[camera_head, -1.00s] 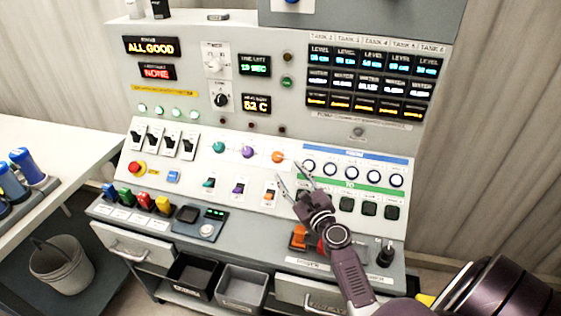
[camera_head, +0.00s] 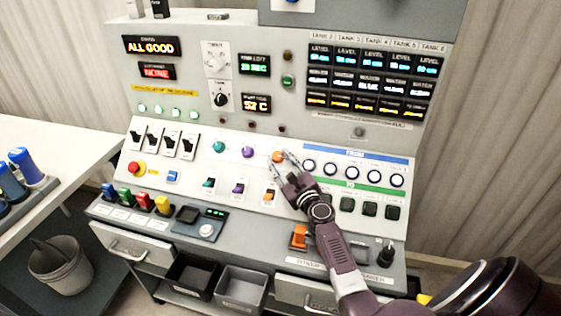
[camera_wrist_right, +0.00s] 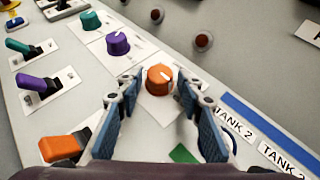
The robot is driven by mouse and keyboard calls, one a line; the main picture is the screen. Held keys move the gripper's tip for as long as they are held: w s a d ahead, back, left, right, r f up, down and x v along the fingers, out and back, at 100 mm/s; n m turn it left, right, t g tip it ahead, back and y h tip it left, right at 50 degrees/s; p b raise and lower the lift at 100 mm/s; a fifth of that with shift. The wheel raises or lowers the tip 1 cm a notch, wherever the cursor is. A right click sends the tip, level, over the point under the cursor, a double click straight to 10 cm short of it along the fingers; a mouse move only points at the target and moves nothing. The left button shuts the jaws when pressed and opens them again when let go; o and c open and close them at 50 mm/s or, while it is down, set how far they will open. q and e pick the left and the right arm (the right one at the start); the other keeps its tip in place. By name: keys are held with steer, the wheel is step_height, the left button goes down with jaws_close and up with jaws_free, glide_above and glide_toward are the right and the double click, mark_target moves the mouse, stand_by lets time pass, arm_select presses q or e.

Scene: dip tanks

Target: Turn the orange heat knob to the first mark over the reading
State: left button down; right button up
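The orange heat knob (camera_head: 277,156) is on the sloped panel, right of the purple knob (camera_head: 248,152). In the right wrist view the orange knob (camera_wrist_right: 158,80) has a pale pointer line on top; I cannot make out marks around it. My right gripper (camera_head: 282,163) is at the orange knob, its fingertips partly hiding it in the head view. In the right wrist view the right gripper (camera_wrist_right: 158,84) is open, one finger on each side of the knob, with visible gaps. The temperature display (camera_head: 257,104) seems to read 52 C. My left gripper is not in view.
An orange-handled toggle (camera_head: 269,194) sits below the knob and also shows in the right wrist view (camera_wrist_right: 64,146). A green knob (camera_head: 219,147) is further left. A row of round blue-rimmed buttons (camera_head: 353,173) lies just right.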

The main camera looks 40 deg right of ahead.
steer(key=c, duration=0.8)
steer(key=shift+r, duration=0.1)
steer(key=n+y, duration=0.1)
steer(key=n+y+p, duration=0.1)
steer(key=p, duration=0.1)
steer(key=shift+d+r+n+g+y, duration=0.25)
steer(key=shift+n+g+y, duration=0.05)
steer(key=shift+n+y, duration=0.1)
steer(key=n+y, duration=0.1)
steer(key=n+g+y+p, duration=0.1)
steer(key=n, duration=0.1)
steer(key=shift+d+r+g+y, duration=0.1)
steer(key=shift+d+g+y, duration=0.2)
steer(key=shift+y, duration=0.1)
steer(key=n+g+y, duration=0.1)
steer(key=n+y, duration=0.1)
steer(key=shift+w+d+r+n+g, duration=0.1)
steer(key=shift+w+d+n+g, duration=0.05)
steer(key=shift+n+g, duration=0.2)
steer(key=shift+w+d+r+n+g+y+b, duration=0.15)
steer(key=shift+n+g+y, duration=0.3)
steer(key=shift+n+g, duration=0.45)
steer(key=shift+w+n+g+y+b, duration=0.1)
steer(key=shift+n+g+y+b, duration=0.25)
steer(key=shift+n+g, duration=0.5)
steer(key=shift+y, duration=0.3)
